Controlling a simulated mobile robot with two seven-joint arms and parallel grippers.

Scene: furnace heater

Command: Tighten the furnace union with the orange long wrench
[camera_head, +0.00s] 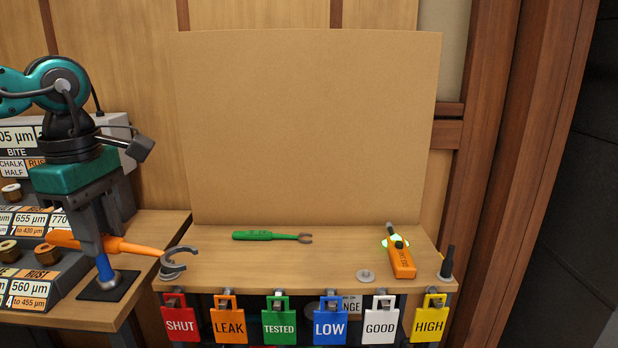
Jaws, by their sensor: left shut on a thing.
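The orange long wrench (135,248) lies roughly level at the left, its grey open jaw (178,263) pointing right, over the left end of the wooden shelf. My left gripper (90,243) comes down from above and is shut on the wrench's orange handle. Part of the handle is hidden behind the gripper. My right gripper is not in view. I see no furnace union in this view.
A green wrench (270,236), an orange handheld device (401,258) and a small grey disc (366,276) are on the shelf (310,262). Coloured tags (278,322) hang along its front. A blue-stemmed object (103,267) stands on a black pad at left. A tan board (310,130) rises behind.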

